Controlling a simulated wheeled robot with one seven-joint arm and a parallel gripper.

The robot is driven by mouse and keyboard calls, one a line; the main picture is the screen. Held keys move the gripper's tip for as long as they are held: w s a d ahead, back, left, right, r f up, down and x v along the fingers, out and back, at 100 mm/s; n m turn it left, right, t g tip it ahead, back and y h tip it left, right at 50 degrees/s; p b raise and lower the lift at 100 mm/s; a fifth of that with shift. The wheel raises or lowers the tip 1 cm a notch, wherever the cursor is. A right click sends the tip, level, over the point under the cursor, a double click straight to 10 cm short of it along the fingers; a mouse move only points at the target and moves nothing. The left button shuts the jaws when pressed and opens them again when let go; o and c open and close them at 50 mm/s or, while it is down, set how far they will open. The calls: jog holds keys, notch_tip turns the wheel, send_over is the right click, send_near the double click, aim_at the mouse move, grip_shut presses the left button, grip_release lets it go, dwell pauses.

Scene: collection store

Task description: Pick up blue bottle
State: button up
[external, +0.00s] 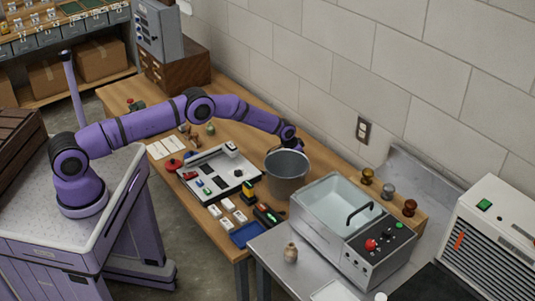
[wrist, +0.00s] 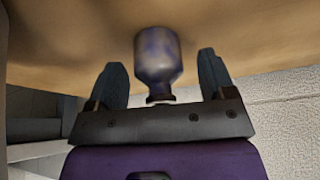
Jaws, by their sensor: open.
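A bluish, pale-mottled bottle (wrist: 158,55) shows in the wrist view, against the wooden tabletop (wrist: 60,45). Its narrow neck points toward my gripper's palm. My gripper (wrist: 161,62) is open, with one dark finger on each side of the bottle and a visible gap on both sides. I cannot tell how deep the bottle sits between the fingers. In the external view my gripper (external: 291,142) is low over the workbench, just behind the grey bucket (external: 287,174). The bottle cannot be made out there; the bucket and arm likely cover it.
A metal sink unit (external: 340,225) stands right of the bucket. A white tray (external: 220,170) with small items lies to its left. Several knobbed pieces (external: 388,191) stand behind the sink. The block wall (external: 340,75) is close behind the bench.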

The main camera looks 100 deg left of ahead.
jog(key=shift+a+f, duration=0.1)
jog(key=shift+f, duration=0.1)
jog(key=c, duration=1)
jog(key=shift+c, duration=0.2)
